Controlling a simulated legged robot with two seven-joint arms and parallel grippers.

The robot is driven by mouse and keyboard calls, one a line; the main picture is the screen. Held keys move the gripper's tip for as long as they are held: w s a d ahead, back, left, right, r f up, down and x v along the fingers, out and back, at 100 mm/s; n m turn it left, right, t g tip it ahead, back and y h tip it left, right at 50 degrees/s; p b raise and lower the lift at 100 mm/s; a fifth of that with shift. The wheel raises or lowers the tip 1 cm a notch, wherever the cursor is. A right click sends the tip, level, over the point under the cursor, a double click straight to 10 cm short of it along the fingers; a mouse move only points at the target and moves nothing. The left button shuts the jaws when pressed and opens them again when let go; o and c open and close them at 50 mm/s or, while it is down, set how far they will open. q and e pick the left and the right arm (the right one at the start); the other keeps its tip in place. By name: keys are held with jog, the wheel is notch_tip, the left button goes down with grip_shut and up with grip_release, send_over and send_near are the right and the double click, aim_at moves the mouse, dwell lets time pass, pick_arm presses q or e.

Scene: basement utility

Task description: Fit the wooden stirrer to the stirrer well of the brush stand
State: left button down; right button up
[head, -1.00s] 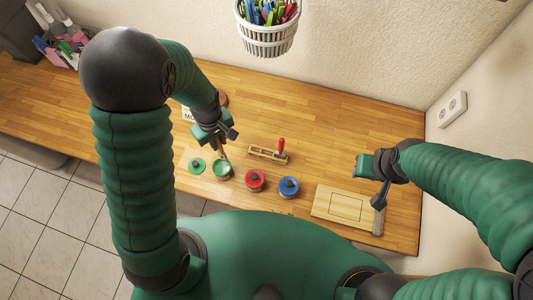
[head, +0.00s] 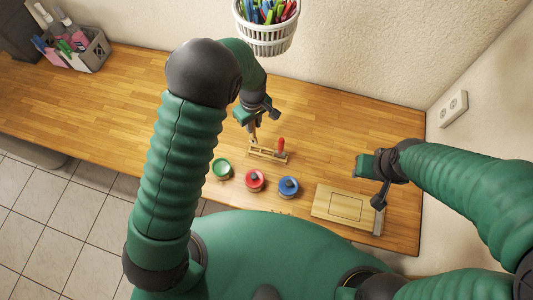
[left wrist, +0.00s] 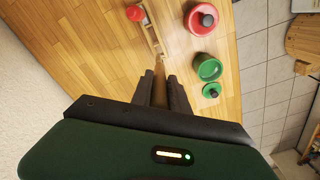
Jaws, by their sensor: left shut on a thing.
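My left gripper (head: 256,120) is shut on the wooden stirrer (head: 253,138), which points down at the left end of the brush stand (head: 268,154). In the left wrist view the stirrer (left wrist: 159,84) runs out from between the fingers, its tip close to the near end of the stand (left wrist: 153,38). I cannot tell whether the tip is above the stirrer well or in it. A red-handled brush (head: 281,145) stands at the stand's right end. My right gripper (head: 378,186) hangs by the wooden board; its opening is unclear.
Green (head: 221,168), red (head: 255,181) and blue (head: 289,187) pots stand in front of the stand. The green one is open; its lid (left wrist: 211,90) lies beside it. A wooden board (head: 345,206) lies at right. A pen basket (head: 266,30) is near the wall.

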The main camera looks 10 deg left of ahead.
aim_at(255, 138)
pick_arm(q)
jog(key=shift+w+d, duration=0.1)
jog(key=shift+d, duration=0.05)
jog(key=shift+f, duration=0.1)
jog(key=shift+f+b, duration=0.45)
jog(key=shift+f, duration=0.1)
notch_tip(255, 138, down, 4)
jog(key=shift+r+b, duration=0.15)
jog(key=shift+b, duration=1.1)
jog(key=shift+r, duration=0.1)
jog(key=shift+f, duration=0.2)
jog(key=shift+f+b, duration=1.55)
jog(key=shift+f, duration=0.7)
jog(key=c, duration=1.2)
grip_release()
